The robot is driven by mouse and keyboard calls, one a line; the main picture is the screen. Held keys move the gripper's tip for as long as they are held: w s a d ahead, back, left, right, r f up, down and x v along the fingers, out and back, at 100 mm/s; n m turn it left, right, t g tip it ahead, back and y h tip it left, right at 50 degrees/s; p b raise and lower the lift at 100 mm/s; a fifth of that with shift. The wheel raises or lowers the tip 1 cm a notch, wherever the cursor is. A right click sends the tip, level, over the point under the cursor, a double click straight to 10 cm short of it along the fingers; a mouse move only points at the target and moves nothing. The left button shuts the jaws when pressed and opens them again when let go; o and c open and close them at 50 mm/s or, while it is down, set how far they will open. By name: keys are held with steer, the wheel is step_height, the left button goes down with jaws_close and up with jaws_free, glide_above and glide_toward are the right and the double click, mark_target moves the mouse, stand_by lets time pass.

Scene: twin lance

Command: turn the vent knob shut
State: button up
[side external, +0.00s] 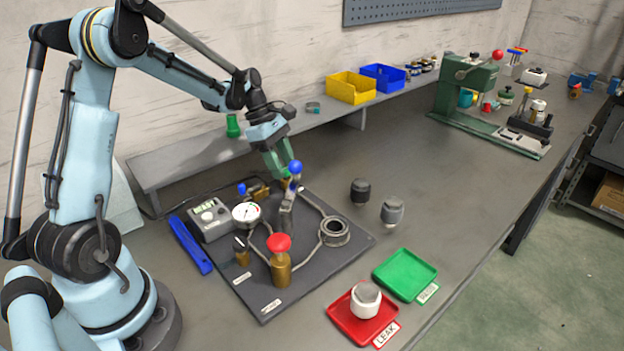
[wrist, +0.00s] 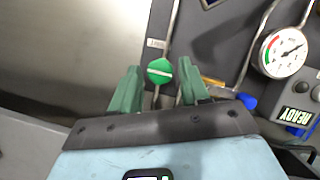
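The vent knob (wrist: 160,71) is a round green knob with a white line across its face. In the wrist view the line runs nearly left to right. My gripper (wrist: 160,68) has its two green fingers open, one on each side of the knob, with a visible gap on both sides. In the side view my gripper (side external: 284,173) points down over the back of the dark test board (side external: 255,290), and the knob is hidden there. A small label (wrist: 156,43) beside the knob is too small to read surely.
A blue ball handle (side external: 295,167) stands close to my fingers. A pressure gauge (side external: 246,213), a grey box reading READY (side external: 209,219) and a red-capped brass part (side external: 280,262) are on the board. Red (side external: 340,323) and green (side external: 401,283) trays stand in front.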

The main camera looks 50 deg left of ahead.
steer(key=c, duration=0.8)
steer(key=shift+o, duration=0.2)
steer(key=m+g, duration=0.1)
steer(key=m, duration=0.3)
steer(key=shift+w+m+g+h, duration=0.2)
steer(key=shift+m+g+h, duration=0.1)
steer(key=shift+m+g, duration=0.1)
steer(key=m+g, duration=0.1)
steer(key=m, duration=0.3)
steer(key=shift+w+m+g, duration=0.15)
steer(key=shift+m+g, duration=0.15)
steer(key=shift+g, duration=0.1)
steer(key=m+g+y, duration=0.1)
steer(key=m, duration=0.3)
steer(key=shift+w, duration=0.1)
steer(key=shift+w+d+m+g+y, duration=0.1)
steer(key=shift+m+g+y, duration=0.25)
steer(key=shift+m, duration=0.7)
steer(key=shift+d+m+g+y, duration=0.15)
steer(key=shift+m+y, duration=0.4)
steer(key=shift+m, duration=0.5)
steer(key=shift+a, duration=0.1)
